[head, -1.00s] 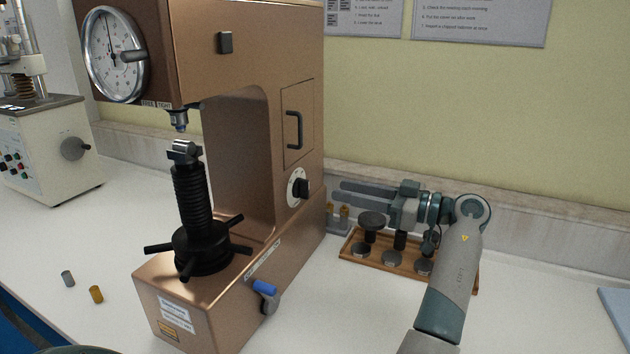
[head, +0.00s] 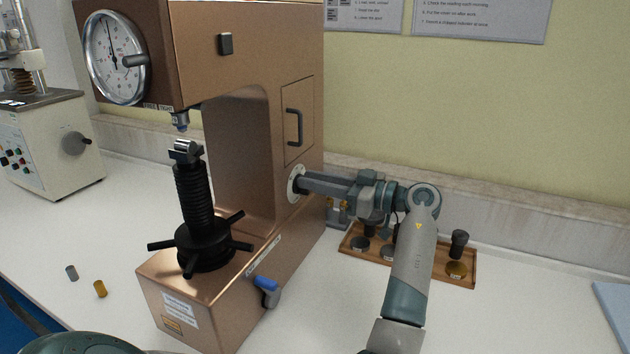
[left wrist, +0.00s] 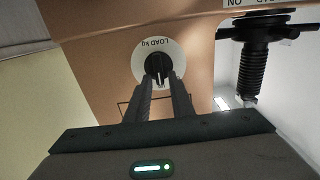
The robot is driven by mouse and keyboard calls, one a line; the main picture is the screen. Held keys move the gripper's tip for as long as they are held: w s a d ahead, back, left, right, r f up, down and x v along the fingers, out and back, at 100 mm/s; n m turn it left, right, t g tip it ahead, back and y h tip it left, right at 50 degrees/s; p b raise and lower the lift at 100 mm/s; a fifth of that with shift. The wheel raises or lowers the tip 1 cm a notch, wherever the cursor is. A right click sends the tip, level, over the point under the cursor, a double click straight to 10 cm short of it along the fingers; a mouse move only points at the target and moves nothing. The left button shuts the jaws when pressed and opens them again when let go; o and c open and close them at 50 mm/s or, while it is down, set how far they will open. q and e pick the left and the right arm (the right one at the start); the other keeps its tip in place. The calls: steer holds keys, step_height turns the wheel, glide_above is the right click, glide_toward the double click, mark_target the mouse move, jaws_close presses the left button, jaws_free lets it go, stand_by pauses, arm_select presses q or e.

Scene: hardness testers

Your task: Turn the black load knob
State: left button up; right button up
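The black load knob (left wrist: 157,67) sits on a round white dial marked LOAD kg (left wrist: 141,63), on the side of the copper-coloured hardness tester (head: 222,165). In the head view the dial's rim (head: 292,184) shows, but my fingers hide the knob. My left gripper (head: 304,183) points left at the dial, its fingertips right at it. In the left wrist view the two fingers (left wrist: 159,84) are apart, with the knob's grip in the gap between their tips. I cannot make out firm contact on both sides. My right gripper is not in view.
A wooden tray (head: 425,272) with weights and anvils lies under and behind my left arm. A blue-tipped lever (head: 266,284) sticks out from the tester's base. The bench front right is clear.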

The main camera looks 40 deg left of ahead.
arm_select(q)
jaws_close()
steer(key=shift+m, duration=0.4)
steer(key=shift+w+a+f+m+p, duration=0.1)
steer(key=shift+w+m+p, duration=0.15)
steer(key=shift+m, duration=1.1)
steer(key=shift+w+a+m+p, duration=0.1)
steer(key=shift+w+m+p, duration=0.15)
steer(key=shift+m, duration=1.15)
steer(key=shift+w+f+m+p, duration=0.15)
steer(key=shift+m+p, duration=0.15)
steer(key=shift+m, duration=1.05)
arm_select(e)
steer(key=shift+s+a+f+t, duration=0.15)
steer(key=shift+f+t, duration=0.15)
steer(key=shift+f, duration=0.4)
